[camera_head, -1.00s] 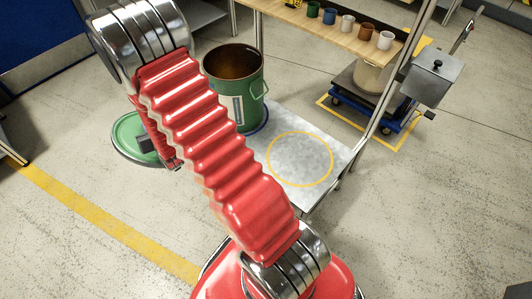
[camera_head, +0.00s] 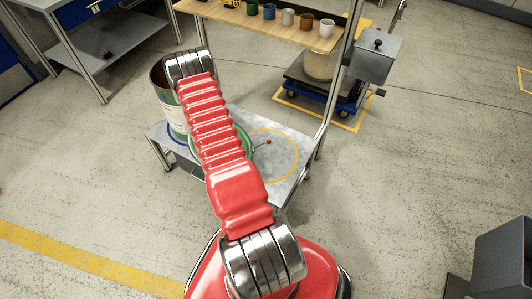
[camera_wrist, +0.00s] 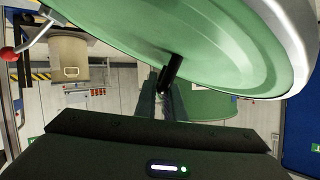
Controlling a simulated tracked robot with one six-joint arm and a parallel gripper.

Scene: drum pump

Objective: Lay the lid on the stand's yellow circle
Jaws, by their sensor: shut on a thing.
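The green lid (camera_wrist: 225,45) fills the top of the wrist view, tilted in the picture, with a black handle (camera_wrist: 172,72) at its middle. My gripper (camera_wrist: 162,100) is shut on that handle. In the head view my arm hides the gripper and most of the lid (camera_head: 246,140); a green edge and a red-tipped lever show beside the arm. The lid overlaps the left part of the yellow circle (camera_head: 297,155) on the stand's grey top (camera_head: 305,138). The height of the lid above the stand cannot be told.
An open green drum (camera_head: 170,108) stands on the stand's left part, partly behind my arm. A wooden shelf (camera_head: 225,12) with several cups is above the stand's back. A metal post (camera_head: 338,85) rises at the stand's right. A blue trolley (camera_head: 325,95) stands behind.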

